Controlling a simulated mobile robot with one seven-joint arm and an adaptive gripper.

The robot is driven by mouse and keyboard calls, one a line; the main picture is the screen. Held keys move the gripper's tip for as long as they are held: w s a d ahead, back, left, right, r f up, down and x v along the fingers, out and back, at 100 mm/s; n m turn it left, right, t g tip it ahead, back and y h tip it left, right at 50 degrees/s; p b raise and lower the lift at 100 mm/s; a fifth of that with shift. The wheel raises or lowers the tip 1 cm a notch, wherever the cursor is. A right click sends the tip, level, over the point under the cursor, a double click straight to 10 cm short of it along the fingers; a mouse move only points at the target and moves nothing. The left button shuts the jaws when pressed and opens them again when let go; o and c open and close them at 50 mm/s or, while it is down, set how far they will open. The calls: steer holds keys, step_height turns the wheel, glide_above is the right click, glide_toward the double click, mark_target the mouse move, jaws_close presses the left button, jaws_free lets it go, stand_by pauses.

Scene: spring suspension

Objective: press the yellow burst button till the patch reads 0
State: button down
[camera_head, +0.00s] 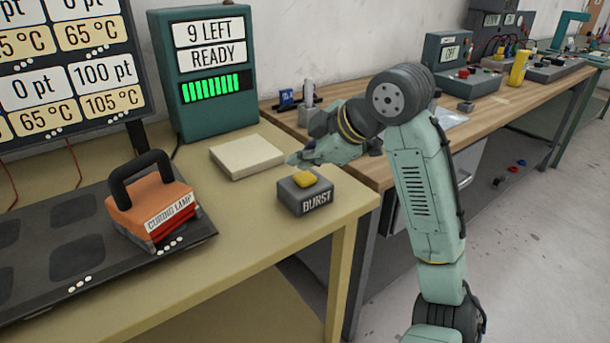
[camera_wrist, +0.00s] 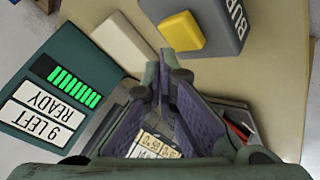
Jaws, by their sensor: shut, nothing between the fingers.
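The yellow button (camera_head: 304,179) sits on top of a grey box labelled BURST (camera_head: 306,195) near the right end of the olive table. It also shows in the wrist view (camera_wrist: 184,31), beyond my fingertips. A green display unit (camera_head: 206,72) reads "9 LEFT" and "READY" above a row of green bars; it also shows upside down in the wrist view (camera_wrist: 62,85). My gripper (camera_head: 296,158) is shut and empty, just behind and above the button in the head view. In the wrist view its fingertips (camera_wrist: 164,62) appear apart from the button.
A pale flat block (camera_head: 247,156) lies left of the button box. An orange curing lamp (camera_head: 153,205) with a black handle stands on a dark tray (camera_head: 60,262) at left. A display board (camera_head: 68,75) stands behind it. A wooden bench (camera_head: 500,100) stands at right.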

mark_target(303, 178)
stand_by(0.3)
steer(key=shift+f, duration=0.45)
steer(key=shift+f+b, duration=0.5)
steer(key=shift+b, duration=0.1)
stand_by(0.5)
stand_by(0.3)
steer(key=shift+r+p, duration=0.9)
steer(key=shift+r, duration=0.05)
step_height(303, 178, up, 5)
steer(key=p, duration=0.4)
steer(key=shift+f, duration=0.1)
stand_by(0.4)
